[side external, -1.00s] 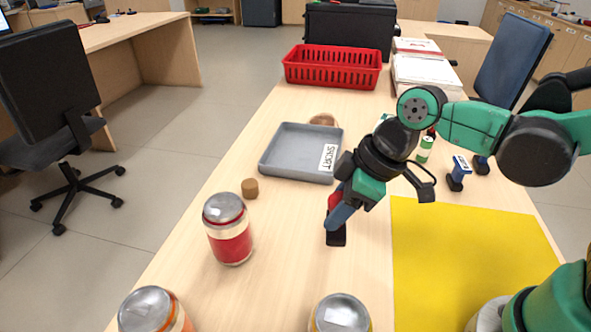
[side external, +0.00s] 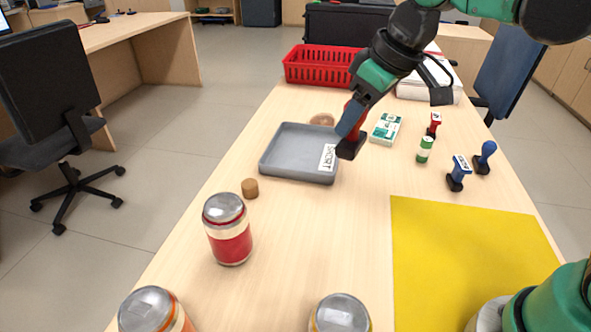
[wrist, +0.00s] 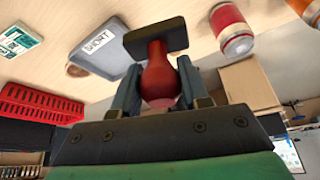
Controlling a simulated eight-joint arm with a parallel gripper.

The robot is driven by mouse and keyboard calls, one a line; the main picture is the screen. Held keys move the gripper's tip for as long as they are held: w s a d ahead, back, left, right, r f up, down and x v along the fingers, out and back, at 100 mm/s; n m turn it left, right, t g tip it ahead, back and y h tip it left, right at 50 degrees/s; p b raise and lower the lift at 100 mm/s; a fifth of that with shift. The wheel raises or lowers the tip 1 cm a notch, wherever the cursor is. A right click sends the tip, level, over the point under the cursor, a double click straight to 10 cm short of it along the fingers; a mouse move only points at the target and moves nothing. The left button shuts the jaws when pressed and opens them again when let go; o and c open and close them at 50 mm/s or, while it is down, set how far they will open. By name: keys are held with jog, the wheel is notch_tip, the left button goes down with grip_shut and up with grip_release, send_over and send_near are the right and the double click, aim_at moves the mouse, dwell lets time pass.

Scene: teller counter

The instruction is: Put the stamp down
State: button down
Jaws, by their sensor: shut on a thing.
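A stamp with a red handle and a dark base (side external: 350,148) is held in my gripper (side external: 352,122). In the wrist view my gripper (wrist: 158,88) has its two fingers shut around the red handle (wrist: 159,76), with the dark base (wrist: 155,38) beyond the fingertips. In the side view the stamp is tilted and overlaps the right edge of the grey tray (side external: 290,170); it looks raised above the counter. The tray, labelled SHORT, also shows in the wrist view (wrist: 98,52) and looks empty.
A red basket (side external: 330,66) stands behind. A green-and-white packet (side external: 386,129), a small green can (side external: 425,150), a red stamp (side external: 434,124) and two blue stamps (side external: 458,173) stand right. A yellow mat (side external: 465,260) lies front right.

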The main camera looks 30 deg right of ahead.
jog(key=w+d+f+m+h, duration=0.1)
jog(key=w+d+f+m, duration=0.1)
jog(key=d+m, duration=0.25)
jog(key=s+d+r+m+g+h, duration=0.25)
jog(key=s+d+m, duration=0.35)
jog(key=s+m, duration=0.5)
jog(key=s+d+r+m+g+h, duration=0.2)
jog(key=s+d+m+g+h, duration=0.3)
jog(key=s+m, duration=0.6)
jog(key=w+f, duration=0.1)
jog(key=f, duration=0.5)
jog(key=d+f+m+y, duration=0.1)
jog(key=f, duration=0.5)
jog(key=w+f+m+t+y, duration=0.1)
jog(key=f, duration=0.5)
jog(key=shift+w+d+f+y, duration=0.1)
jog(key=shift+w+d+y, duration=0.05)
jog(key=shift+w+y, duration=0.15)
jog(key=shift+s+f, duration=0.1)
jog(key=shift+f, duration=0.65)
jog(key=shift+c, duration=2.2)
grip_release()
jog(key=shift+r, duration=0.1)
